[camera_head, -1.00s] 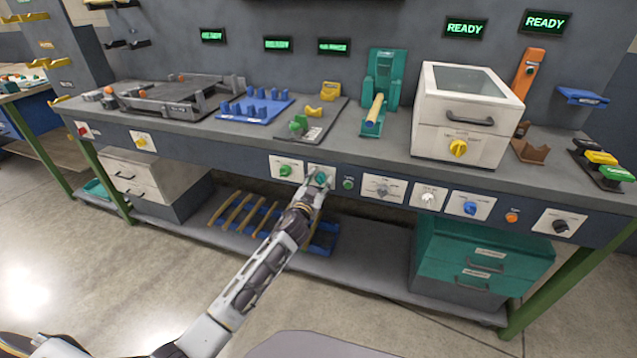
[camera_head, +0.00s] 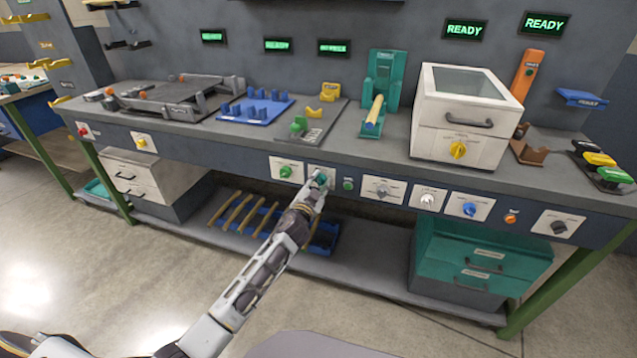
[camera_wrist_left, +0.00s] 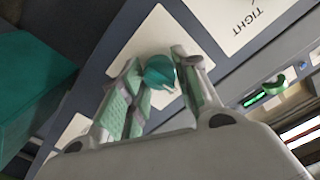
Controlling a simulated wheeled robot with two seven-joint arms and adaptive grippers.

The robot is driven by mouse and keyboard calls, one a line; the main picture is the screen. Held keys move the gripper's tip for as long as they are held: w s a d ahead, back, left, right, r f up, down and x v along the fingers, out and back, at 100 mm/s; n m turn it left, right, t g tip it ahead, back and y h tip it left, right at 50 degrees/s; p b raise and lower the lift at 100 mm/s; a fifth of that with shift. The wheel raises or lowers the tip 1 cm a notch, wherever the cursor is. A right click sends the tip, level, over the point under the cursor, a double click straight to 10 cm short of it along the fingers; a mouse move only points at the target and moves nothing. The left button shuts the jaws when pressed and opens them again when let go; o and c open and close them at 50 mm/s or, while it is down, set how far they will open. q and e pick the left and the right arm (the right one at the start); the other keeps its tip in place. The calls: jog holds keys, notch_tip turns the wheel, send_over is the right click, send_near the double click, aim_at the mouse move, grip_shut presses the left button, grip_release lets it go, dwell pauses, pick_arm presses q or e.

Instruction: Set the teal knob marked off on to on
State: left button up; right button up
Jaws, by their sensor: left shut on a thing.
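The teal knob (camera_head: 321,178) sits on a white plate on the front panel of the workbench. My left gripper (camera_head: 318,184) is at it, and its fingers cover part of the knob. In the left wrist view the teal knob (camera_wrist_left: 160,72) is between the two fingers of the left gripper (camera_wrist_left: 158,85), which is shut on it. The plate's markings around the knob are hidden or too small to read. My right gripper does not show in either view.
A green knob (camera_head: 286,171) on its plate is just left of the teal one, and a small green button (camera_head: 348,184) is just right. More knobs line the panel further right. Above, the bench top (camera_head: 345,152) has a clear strip along its front.

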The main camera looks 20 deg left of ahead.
pick_arm(q)
jog(key=shift+m, duration=0.4)
jog(key=shift+m+p, duration=0.35)
jog(key=shift+m, duration=2.05)
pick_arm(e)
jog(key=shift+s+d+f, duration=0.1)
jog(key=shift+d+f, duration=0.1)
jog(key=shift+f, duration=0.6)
pick_arm(q)
jog(key=shift+m, duration=0.3)
jog(key=o, duration=1)
